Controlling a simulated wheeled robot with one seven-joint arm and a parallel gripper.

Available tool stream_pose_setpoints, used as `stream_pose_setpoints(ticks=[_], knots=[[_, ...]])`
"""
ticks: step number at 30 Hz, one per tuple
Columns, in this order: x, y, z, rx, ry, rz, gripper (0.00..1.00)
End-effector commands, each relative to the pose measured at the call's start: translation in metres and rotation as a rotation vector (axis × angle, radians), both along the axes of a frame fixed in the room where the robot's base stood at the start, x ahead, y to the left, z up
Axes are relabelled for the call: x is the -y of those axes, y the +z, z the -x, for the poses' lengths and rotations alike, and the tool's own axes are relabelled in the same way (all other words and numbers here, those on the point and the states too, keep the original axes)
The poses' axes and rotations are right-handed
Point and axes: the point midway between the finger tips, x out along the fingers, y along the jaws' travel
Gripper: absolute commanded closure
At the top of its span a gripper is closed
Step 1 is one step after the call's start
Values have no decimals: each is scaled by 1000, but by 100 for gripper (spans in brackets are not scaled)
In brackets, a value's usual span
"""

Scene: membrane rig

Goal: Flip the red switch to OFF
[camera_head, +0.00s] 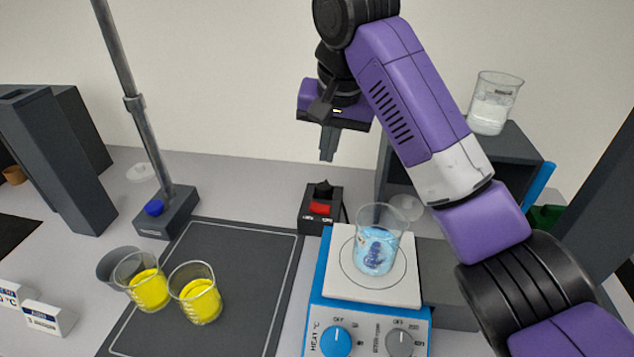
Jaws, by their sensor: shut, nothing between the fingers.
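The red switch (320,208) sits on the front of a small black box (313,226), just behind the hotplate. A black upright part stands on top of the box. The switch's exact position is too small to read. My gripper (327,158) points down above and slightly behind the box, apart from it. Its fingers are shut and hold nothing.
A beaker of blue liquid (377,240) stands on the hotplate (337,275) in front of the box. A metal stand (140,110) rises at left.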

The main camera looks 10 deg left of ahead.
Motion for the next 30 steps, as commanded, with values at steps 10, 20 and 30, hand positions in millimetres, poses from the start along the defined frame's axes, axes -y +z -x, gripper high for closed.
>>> stream_pose_setpoints(ticks=[10, 20, 30], knots=[[-6, -48, -14, -3, -1, 3, 100], [-18, -105, -29, -2, 1, 2, 100], [-29, -129, -29, 1, 0, 0, 100]])
